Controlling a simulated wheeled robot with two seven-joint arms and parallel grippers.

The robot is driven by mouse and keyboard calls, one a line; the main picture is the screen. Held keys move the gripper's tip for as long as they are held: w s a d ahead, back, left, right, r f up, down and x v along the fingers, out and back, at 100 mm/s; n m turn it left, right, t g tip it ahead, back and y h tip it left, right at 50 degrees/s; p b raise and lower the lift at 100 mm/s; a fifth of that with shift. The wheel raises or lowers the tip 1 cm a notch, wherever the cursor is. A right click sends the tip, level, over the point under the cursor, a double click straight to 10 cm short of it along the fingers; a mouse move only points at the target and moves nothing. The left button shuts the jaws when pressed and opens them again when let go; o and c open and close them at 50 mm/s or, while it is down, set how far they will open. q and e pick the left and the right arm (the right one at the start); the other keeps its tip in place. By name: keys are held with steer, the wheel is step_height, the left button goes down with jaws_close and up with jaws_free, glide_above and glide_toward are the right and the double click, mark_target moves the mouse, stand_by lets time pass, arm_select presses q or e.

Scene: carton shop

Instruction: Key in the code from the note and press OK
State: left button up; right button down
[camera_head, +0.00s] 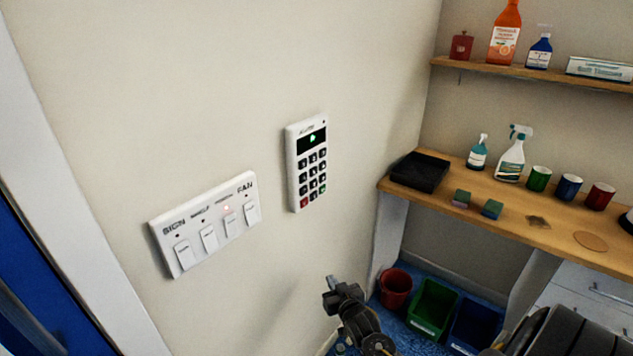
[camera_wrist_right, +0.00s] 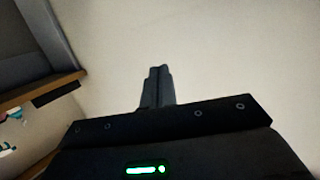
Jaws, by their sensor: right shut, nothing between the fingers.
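A white keypad (camera_head: 307,163) is fixed to the wall, with dark number keys, a red key at its lower left and a green key at its lower right. Its small dark display shows a green mark, too small to read. My right gripper (camera_head: 328,284) is below and slightly right of the keypad, apart from it. Its fingers (camera_wrist_right: 158,70) are shut and empty in the right wrist view, with bare wall beyond. My left gripper is not in view. I cannot make out a note with a code.
A white switch panel (camera_head: 189,231) with several switches and one red light is left of the keypad. A wooden counter (camera_head: 475,208) at right holds a black tray (camera_head: 420,171), bottles and cups. A red bucket (camera_head: 395,288) and a green bin (camera_head: 433,306) stand below.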

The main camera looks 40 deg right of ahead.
mark_target(313, 158)
steer(key=d+r+m+t+h+p, duration=0.1)
steer(key=d+r+m+t+h, duration=0.1)
steer(key=r, duration=1.6)
steer(key=s+d+r+m+t+h, duration=0.1)
steer(key=r+t, duration=0.4)
steer(key=r, duration=1.3)
steer(key=shift+s+d+m+h+p, duration=0.2)
steer(key=shift+d+m+h+p, duration=0.2)
steer(key=shift+d+h, duration=0.5)
steer(key=w+a+b, duration=0.2)
steer(key=w, duration=0.6)
steer(key=shift+w+a, duration=0.25)
steer(key=shift+a, duration=0.05)
steer(key=shift+w+a, duration=0.2)
steer(key=shift+w, duration=0.2)
